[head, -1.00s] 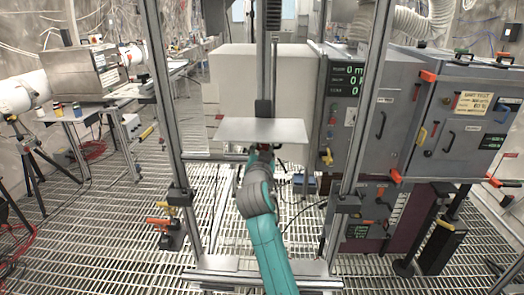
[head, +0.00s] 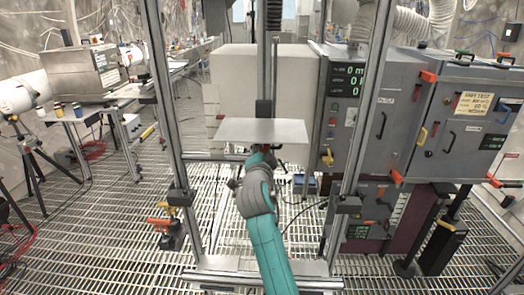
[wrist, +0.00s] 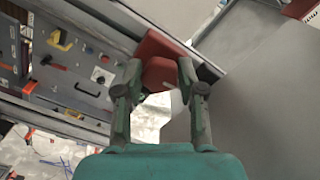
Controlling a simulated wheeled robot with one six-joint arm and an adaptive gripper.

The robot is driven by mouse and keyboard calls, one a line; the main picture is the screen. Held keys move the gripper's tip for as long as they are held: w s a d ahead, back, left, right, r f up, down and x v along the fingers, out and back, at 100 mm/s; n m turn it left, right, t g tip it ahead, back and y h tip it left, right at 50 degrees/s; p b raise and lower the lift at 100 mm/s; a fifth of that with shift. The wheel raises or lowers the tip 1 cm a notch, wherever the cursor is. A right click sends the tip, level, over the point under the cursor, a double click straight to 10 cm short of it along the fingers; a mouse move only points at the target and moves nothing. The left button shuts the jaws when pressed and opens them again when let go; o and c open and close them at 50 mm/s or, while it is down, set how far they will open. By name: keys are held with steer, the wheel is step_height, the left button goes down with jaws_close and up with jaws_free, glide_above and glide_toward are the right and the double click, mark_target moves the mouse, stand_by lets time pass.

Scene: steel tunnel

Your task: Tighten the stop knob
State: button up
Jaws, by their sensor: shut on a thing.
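In the wrist view the stop knob (wrist: 160,73) is a red, blocky knob under a red clamp piece (wrist: 165,45) beside a grey rail. My gripper (wrist: 160,78) has one finger on each side of the knob and is shut on it. The fingers cover the knob's sides. In the head view my arm reaches up to the underside of a flat grey plate (head: 262,131) on a vertical column. The plate and the arm's end hide the knob and the fingers there.
Aluminium uprights (head: 163,110) frame the column left and right, with a base crossbar (head: 215,279) low in front. Grey instrument cabinets (head: 385,110) stand close on the right. A large pale box (head: 235,75) is behind.

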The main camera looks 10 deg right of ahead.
stand_by(0.4)
steer(key=o, duration=1.2)
steer(key=shift+c, duration=0.2)
steer(key=v, duration=1.2)
